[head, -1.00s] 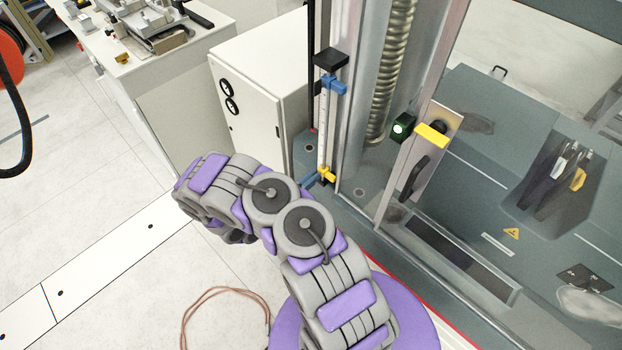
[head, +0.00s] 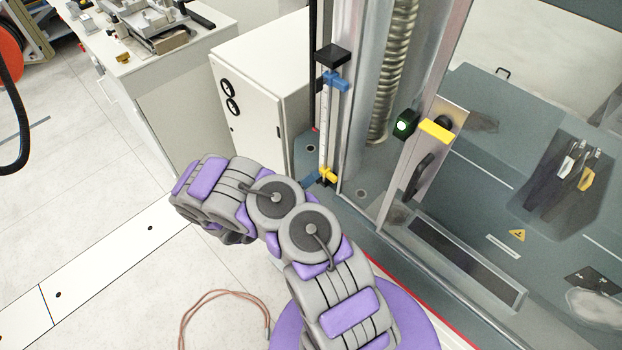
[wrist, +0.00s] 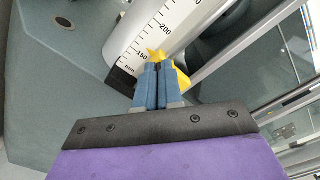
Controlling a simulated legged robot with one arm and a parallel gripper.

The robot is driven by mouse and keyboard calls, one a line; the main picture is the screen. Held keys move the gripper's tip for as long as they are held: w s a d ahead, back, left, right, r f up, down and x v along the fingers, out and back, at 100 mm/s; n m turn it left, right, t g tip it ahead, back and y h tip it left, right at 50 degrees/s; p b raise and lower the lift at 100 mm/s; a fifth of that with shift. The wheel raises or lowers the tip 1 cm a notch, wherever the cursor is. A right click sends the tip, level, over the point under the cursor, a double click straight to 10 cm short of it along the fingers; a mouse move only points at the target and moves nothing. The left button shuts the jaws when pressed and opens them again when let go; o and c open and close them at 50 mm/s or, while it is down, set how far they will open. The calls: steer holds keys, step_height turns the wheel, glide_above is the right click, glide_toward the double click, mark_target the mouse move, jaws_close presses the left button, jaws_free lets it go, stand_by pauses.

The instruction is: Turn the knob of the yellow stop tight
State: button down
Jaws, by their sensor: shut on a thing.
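The yellow stop (head: 327,175) sits low on the upright white scale (head: 326,130) at the machine's left column. In the wrist view the yellow stop (wrist: 182,79) shows behind and beside my fingertips, near the 150 mark of the scale (wrist: 165,35). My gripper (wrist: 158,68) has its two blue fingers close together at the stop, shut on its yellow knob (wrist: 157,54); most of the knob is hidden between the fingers. In the head view my gripper (head: 310,181) is partly hidden behind my arm, its blue tip touching the stop's left side.
A blue stop (head: 335,82) sits higher on the same scale, under a black block (head: 332,56). A white cabinet (head: 258,90) stands close at left. A door handle (head: 417,178) and yellow latch (head: 437,131) are at right.

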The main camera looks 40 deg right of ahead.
steer(key=shift+w+f+n, duration=0.15)
steer(key=shift+w+n, duration=0.05)
steer(key=shift+n, duration=1.6)
steer(key=shift+w+f+n, duration=0.15)
steer(key=shift+n, duration=1.65)
steer(key=c, duration=1.3)
jaws_free()
steer(key=shift+a, duration=0.1)
steer(key=a, duration=0.5)
steer(key=s+a+p, duration=0.1)
steer(key=a, duration=0.5)
steer(key=a+p, duration=0.1)
steer(key=a, duration=0.5)
steer(key=shift+s+a+f, duration=0.1)
steer(key=shift+s+a, duration=0.1)
steer(key=shift+s, duration=0.05)
